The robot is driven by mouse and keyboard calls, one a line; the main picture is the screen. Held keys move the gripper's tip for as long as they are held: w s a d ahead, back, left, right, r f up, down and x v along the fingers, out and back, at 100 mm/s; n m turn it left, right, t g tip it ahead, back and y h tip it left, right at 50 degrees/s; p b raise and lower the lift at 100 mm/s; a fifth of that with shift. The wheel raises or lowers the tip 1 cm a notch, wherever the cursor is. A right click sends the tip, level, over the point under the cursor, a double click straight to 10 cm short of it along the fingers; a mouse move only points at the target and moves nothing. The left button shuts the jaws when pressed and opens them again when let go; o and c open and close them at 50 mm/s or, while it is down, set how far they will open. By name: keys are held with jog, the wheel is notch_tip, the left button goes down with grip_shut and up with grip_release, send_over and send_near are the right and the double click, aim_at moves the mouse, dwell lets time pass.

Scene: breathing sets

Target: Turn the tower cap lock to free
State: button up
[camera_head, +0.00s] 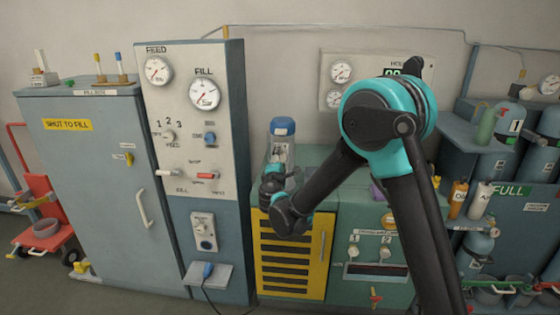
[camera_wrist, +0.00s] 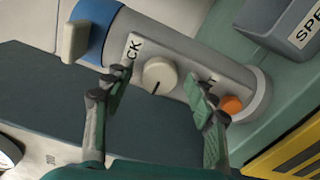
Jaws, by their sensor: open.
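The tower (camera_head: 281,152) is a grey cylinder with a blue cap (camera_head: 282,127), standing on the green cabinet. In the wrist view the tower (camera_wrist: 195,45) lies slanted, its blue cap (camera_wrist: 97,28) at upper left with a cream tab (camera_wrist: 75,41). A round cream knob (camera_wrist: 160,74) with a dark pointer line is on its side plate. A label ending in "CK" is left of the knob; another label on the right is mostly hidden by a finger. My gripper (camera_wrist: 158,98) is open, its fingertips apart on either side of the knob; contact is unclear.
An orange button (camera_wrist: 231,104) sits near the right finger. A grey box (camera_wrist: 285,22) marked "SPE" is at upper right. The tall feed and fill panel (camera_head: 190,125) stands just left of the tower, and a yellow louvred door (camera_head: 291,255) is below.

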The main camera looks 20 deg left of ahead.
jog(key=v, duration=1.2)
jog(key=w+d+f+m+g+h, duration=0.2)
jog(key=d+m, duration=0.2)
jog(key=d, duration=0.7)
jog(key=w+d+f+m+g+h, duration=0.1)
jog(key=d+f+m+g+h, duration=0.15)
jog(key=d, duration=0.75)
jog(key=w+d+f+m+g+h, duration=0.1)
jog(key=w+d+m+g+h, duration=0.2)
jog(key=d, duration=0.8)
jog(key=s+d+f+m+g, duration=0.25)
jog(key=s+d+m, duration=0.2)
jog(key=d, duration=0.25)
jog(key=s+d+f+m+g, duration=0.1)
jog(key=s+d+f+m, duration=0.2)
jog(key=s+d, duration=0.35)
jog(key=s+d+f+m+g+y, duration=0.1)
jog(key=s+f+m, duration=0.1)
jog(key=s, duration=0.3)
jog(key=s+d+f+m+g+y, duration=0.1)
jog(key=s+d+f+m+y, duration=0.1)
jog(key=s+m, duration=0.2)
jog(key=s, duration=0.2)
jog(key=shift+s+f, duration=0.2)
jog(key=shift+s, duration=0.15)
